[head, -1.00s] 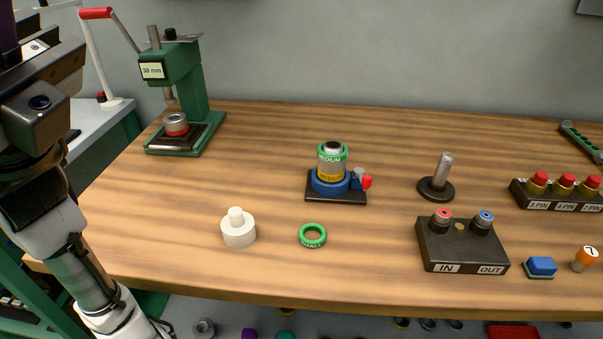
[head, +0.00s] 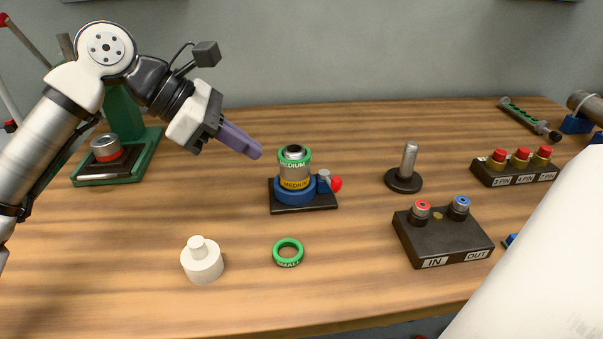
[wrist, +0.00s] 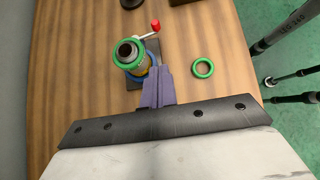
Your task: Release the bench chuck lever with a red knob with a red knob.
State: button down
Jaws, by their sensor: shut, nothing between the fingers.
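The bench chuck is a blue ring clamp (head: 297,193) on a black base plate (head: 290,208). It holds an upright cylinder with a yellow MEDIUM band (head: 295,184) and a green MEDIUM ring (head: 292,160) at its top. The lever's red knob (head: 335,184) sticks out on the chuck's right side; in the wrist view the red knob (wrist: 155,24) shows beyond the chuck. My gripper (head: 257,152) has purple fingers, shut and empty. It is in the air to the left of the cylinder's top. In the wrist view the fingertips (wrist: 158,72) overlap the chuck's near edge; contact cannot be told.
A loose green SMALL ring (head: 288,252) and a white stepped cylinder (head: 202,261) lie in front. A metal post (head: 407,170) and an IN/OUT box (head: 443,238) stand to the right. A green press (head: 120,140) stands at left. Bare wood surrounds the chuck.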

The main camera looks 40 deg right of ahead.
jog(key=shift+w+a+f, duration=0.15)
jog(key=shift+w+f, duration=0.1)
jog(key=shift+f, duration=0.1)
send_near(334, 192)
jog(key=f, duration=0.3)
jog(key=shift+w+a, duration=0.1)
jog(key=shift+w, duration=0.1)
jog(key=shift+s+d+f+p, duration=0.1)
jog(key=shift+s+d+p, duration=0.1)
jog(key=shift+s+d, duration=0.3)
jog(key=shift+s+d+p, duration=0.15)
jog(key=shift+d, duration=0.55)
jog(key=shift+s+d+f+p, duration=0.1)
jog(key=shift+s+d+p, duration=0.1)
jog(key=shift+s+d, duration=0.3)
jog(key=shift+b, duration=0.35)
